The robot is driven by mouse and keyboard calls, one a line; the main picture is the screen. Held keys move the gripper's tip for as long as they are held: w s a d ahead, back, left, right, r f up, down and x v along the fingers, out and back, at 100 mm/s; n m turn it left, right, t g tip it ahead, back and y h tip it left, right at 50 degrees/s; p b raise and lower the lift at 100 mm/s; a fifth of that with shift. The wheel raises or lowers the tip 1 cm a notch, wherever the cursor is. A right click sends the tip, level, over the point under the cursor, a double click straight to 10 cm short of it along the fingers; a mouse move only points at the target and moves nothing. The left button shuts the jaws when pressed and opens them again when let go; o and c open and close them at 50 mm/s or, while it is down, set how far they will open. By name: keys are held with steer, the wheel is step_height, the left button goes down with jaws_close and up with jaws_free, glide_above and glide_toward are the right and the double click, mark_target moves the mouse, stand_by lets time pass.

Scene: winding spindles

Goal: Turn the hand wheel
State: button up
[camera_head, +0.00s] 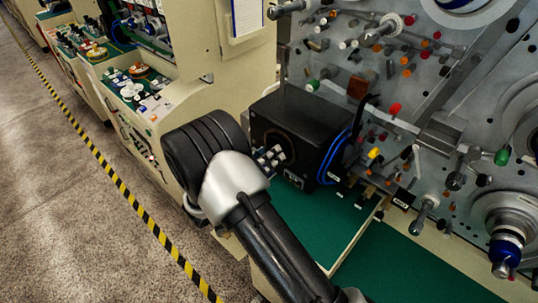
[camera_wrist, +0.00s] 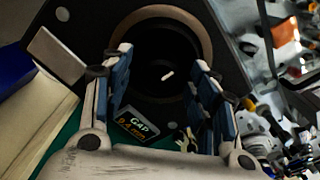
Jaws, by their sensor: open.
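The hand wheel looks like the dark round part (camera_wrist: 150,55) inside a brownish ring, set in a black face in the wrist view. It carries a short white mark near its middle. My gripper (camera_wrist: 163,60) is open, its two blue-padded fingers apart in front of the wheel's lower part, with nothing between them. I cannot tell whether the fingers touch it. In the head view my gripper (camera_head: 271,155) is at the left face of a black box (camera_head: 315,118).
A small "GAP 0.4 mm" label (camera_wrist: 138,125) lies below the wheel. Blue cables (camera_head: 333,160) hang at the box's right. A grey panel (camera_head: 345,68) with many spindles and coloured knobs stands at the right. Green surface (camera_head: 385,270) is clear in front. Yellow-black floor tape (camera_head: 120,187) runs at left.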

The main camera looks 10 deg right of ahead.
steer(key=shift+w+d, duration=0.2)
steer(key=shift+d, duration=0.05)
steer(key=shift+c, duration=0.5)
steer(key=c, duration=1)
